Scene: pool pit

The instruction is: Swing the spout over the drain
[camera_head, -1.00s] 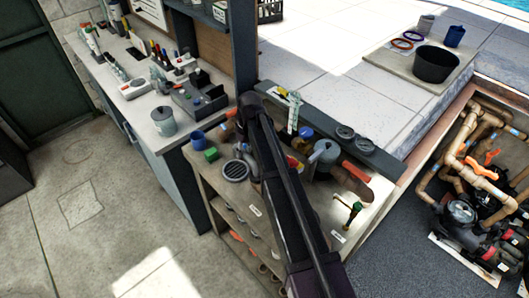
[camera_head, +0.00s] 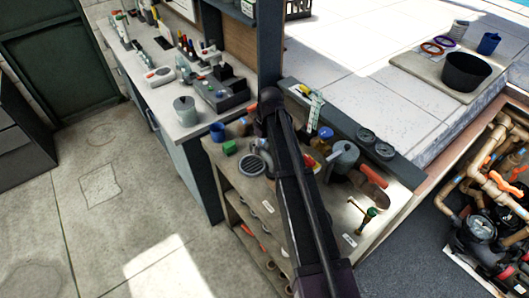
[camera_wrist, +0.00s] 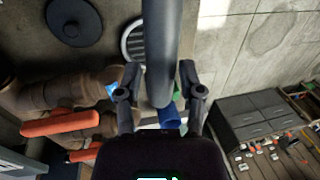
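The drain is a round slotted grate (camera_head: 255,163) on the bench top, left of my arm in the head view. It also shows in the wrist view (camera_wrist: 133,40), partly behind a dark grey tube (camera_wrist: 160,50), which looks like the spout. The tube comes down from the top edge and ends between my fingers. My gripper (camera_wrist: 160,68) is open, one finger on each side of the tube, with a visible gap at each side. In the head view my arm hides the gripper and the tube.
Beside the drain are a blue cup (camera_head: 217,132) and a green block (camera_head: 230,147). Right of my arm stand a grey canister (camera_head: 342,157), a red handle (camera_head: 372,174) and a brass valve with a green part (camera_head: 364,220). Open floor (camera_head: 110,220) lies left of the bench.

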